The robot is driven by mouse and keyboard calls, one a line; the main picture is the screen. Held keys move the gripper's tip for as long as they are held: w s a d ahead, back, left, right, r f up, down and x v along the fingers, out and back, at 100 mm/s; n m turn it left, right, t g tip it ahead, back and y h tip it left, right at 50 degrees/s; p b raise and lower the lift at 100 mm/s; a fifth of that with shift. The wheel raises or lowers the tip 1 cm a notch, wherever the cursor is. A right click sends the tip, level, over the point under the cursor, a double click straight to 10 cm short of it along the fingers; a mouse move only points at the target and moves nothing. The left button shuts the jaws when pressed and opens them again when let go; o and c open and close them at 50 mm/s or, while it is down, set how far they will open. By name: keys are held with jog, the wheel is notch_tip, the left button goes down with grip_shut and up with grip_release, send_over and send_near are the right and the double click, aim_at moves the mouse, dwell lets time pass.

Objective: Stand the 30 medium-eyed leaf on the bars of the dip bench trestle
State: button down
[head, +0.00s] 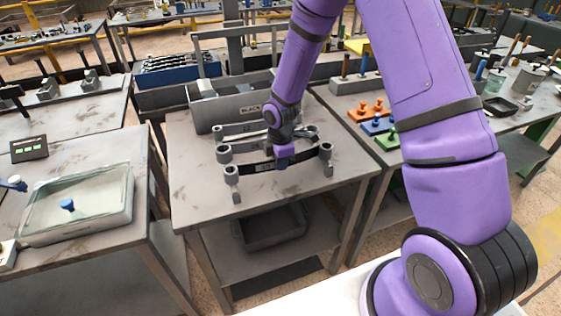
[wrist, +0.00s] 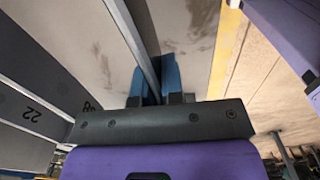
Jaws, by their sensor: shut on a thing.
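In the head view, a dark, curved leaf (head: 258,167) with a pale number on its face, which looks like 30, runs across the middle bench. Round grey eyes show at its left end (head: 231,172) and right end (head: 326,150). My gripper (head: 283,160) is shut on its middle from above. In the wrist view, the blue fingertips (wrist: 155,82) pinch a thin strip. Grey bars (head: 250,128), apparently the trestle, lie just behind the leaf. Grey posts stand below its ends; I cannot tell whether the leaf touches them. My wrist hides part of the bars.
A grey bin (head: 232,112) with a label stands at the back of the bench (head: 200,170). A shallow tray (head: 80,205) sits on the left table. Coloured plates with knobs (head: 372,115) lie on the right table. The bench front is clear.

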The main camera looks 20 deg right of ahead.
jog(key=shift+f, duration=0.15)
jog(key=c, duration=0.7)
grip_release()
jog(key=shift+f, duration=0.1)
jog(key=shift+r, duration=3.55)
